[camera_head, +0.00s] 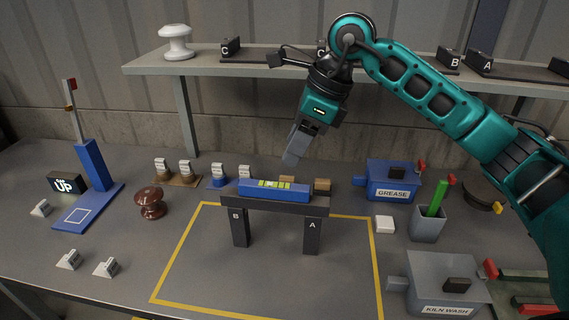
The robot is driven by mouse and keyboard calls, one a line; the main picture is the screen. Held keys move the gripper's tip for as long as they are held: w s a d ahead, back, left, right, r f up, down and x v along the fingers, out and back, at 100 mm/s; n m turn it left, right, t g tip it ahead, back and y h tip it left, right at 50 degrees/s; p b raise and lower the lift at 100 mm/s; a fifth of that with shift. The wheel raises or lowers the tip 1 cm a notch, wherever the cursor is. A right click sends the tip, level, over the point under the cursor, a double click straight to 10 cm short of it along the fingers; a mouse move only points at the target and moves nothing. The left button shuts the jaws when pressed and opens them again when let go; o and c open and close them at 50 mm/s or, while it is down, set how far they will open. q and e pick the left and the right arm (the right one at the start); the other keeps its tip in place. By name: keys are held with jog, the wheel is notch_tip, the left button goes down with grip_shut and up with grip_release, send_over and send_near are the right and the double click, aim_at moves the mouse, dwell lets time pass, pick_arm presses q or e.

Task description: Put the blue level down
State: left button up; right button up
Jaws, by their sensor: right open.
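The blue level (273,189), with a yellow-green vial strip in its middle, lies flat along a dark beam (260,204). The beam rests on two dark posts, marked B (240,229) and A (312,236), inside a yellow outline on the table. My right gripper (291,160) comes down from the upper right and is open and empty. In the picture its fingertips are just above the level's right half, with a visible gap. My left gripper is not in view.
A shelf (270,62) with lettered dark blocks and a white insulator (175,42) runs behind. The grease box (391,184), grey cup (427,224) and kiln wash box (444,282) stand right. A brown insulator (150,202) and blue stand (91,190) stand left. The outline's front is clear.

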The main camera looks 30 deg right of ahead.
jog(key=shift+v, duration=1.45)
jog(key=shift+s, duration=0.1)
